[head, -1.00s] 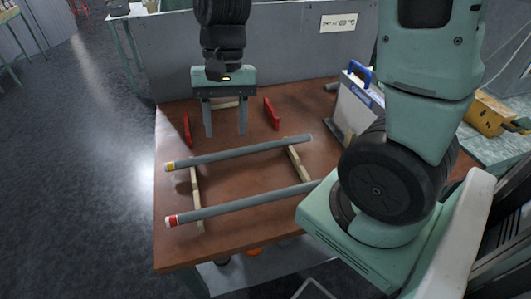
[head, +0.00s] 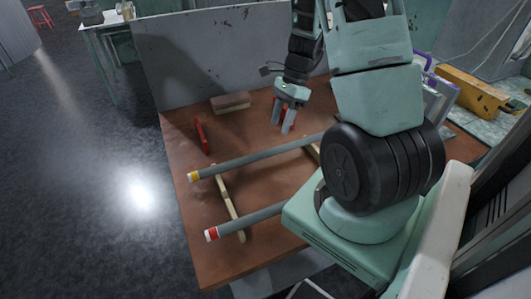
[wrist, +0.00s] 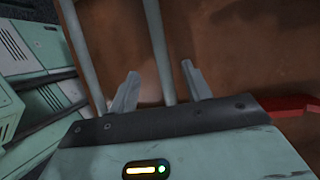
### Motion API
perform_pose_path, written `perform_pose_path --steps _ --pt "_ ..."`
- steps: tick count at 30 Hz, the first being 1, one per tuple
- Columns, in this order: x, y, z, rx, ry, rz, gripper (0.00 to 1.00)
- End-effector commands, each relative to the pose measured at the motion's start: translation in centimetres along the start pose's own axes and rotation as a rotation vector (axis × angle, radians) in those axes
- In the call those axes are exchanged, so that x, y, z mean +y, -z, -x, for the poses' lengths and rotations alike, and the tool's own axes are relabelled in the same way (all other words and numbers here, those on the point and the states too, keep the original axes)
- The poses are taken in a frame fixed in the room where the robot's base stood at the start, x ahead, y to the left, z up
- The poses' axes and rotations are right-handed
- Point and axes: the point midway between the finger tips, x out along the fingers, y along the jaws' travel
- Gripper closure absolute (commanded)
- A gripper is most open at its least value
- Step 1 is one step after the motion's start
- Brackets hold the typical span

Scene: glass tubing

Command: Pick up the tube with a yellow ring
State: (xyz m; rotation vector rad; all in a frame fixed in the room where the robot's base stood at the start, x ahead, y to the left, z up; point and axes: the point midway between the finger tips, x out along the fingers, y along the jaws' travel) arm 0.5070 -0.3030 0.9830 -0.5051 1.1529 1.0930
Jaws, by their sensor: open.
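The tube with a yellow ring (head: 245,162) lies across two pale wooden rails, its yellow-ringed end at the left. A parallel tube with a red ring (head: 250,217) lies nearer to me. My gripper (head: 284,131) is open and empty beyond the yellow-ringed tube, toward its right part. In the wrist view, one tube (wrist: 158,45) runs in line with the gap between my fingers (wrist: 160,72), seemingly beyond the fingertips. It looks like the yellow-ringed tube, but its ring is out of view. The other tube (wrist: 83,50) is left of the fingers. My arm hides the tubes' right ends.
The rails (head: 226,195) rest on a brown table (head: 270,188). A red upright piece (head: 201,135) stands left of my gripper; another is partly behind my fingers. A brown block (head: 230,102) lies near the grey back panel (head: 200,60). A yellow case (head: 468,92) is at the right.

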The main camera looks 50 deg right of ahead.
Motion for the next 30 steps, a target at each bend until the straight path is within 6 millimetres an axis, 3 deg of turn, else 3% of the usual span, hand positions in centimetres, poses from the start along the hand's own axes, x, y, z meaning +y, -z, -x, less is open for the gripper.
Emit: perform_pose_path --steps 3,11,19,29,30 --pt "0.1 0.0 -1.9 -0.001 -0.004 -0.001 0.51" --pt "0.1 0.0 -3.7 0.000 -0.004 0.000 0.51" --pt "-0.1 0.0 -7.5 -0.002 -0.004 0.000 0.51" --pt "-0.2 0.0 -8.2 0.000 -0.001 0.002 0.51" --pt "-0.2 0.0 -8.2 0.000 0.000 0.002 0.62"
